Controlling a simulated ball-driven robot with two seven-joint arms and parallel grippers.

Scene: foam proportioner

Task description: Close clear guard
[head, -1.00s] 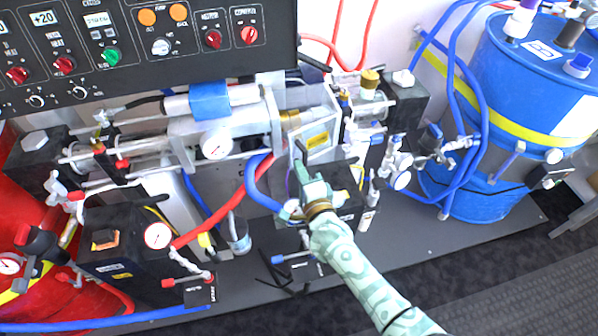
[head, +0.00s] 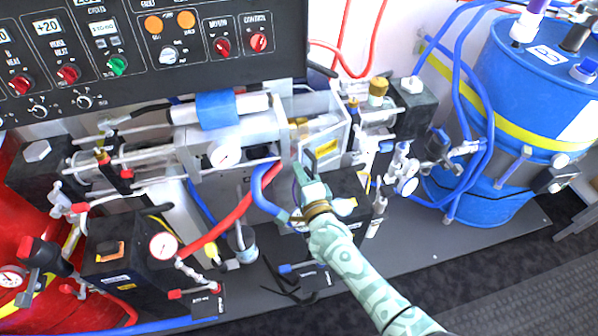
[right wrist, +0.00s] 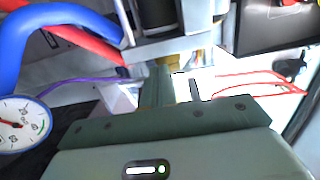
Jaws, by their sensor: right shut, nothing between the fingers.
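The clear guard (head: 326,143) is a see-through box-like cover with a pale frame and a yellow label, at the middle of the machine in the head view. It appears to stand out toward me from the pump rods, with a gap visible behind its front panel. My right gripper (head: 303,174) is shut and empty, just below the guard's lower left edge. I cannot tell if it touches the guard. In the right wrist view the gripper (right wrist: 160,78) points up among the machine parts; the guard is hard to make out there. My left gripper is out of view.
A black control panel (head: 150,50) overhangs the upper left. A blue hose (head: 262,190) and a red hose (head: 235,215) run close left of my right gripper. A blue drum (head: 530,100) stands at right.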

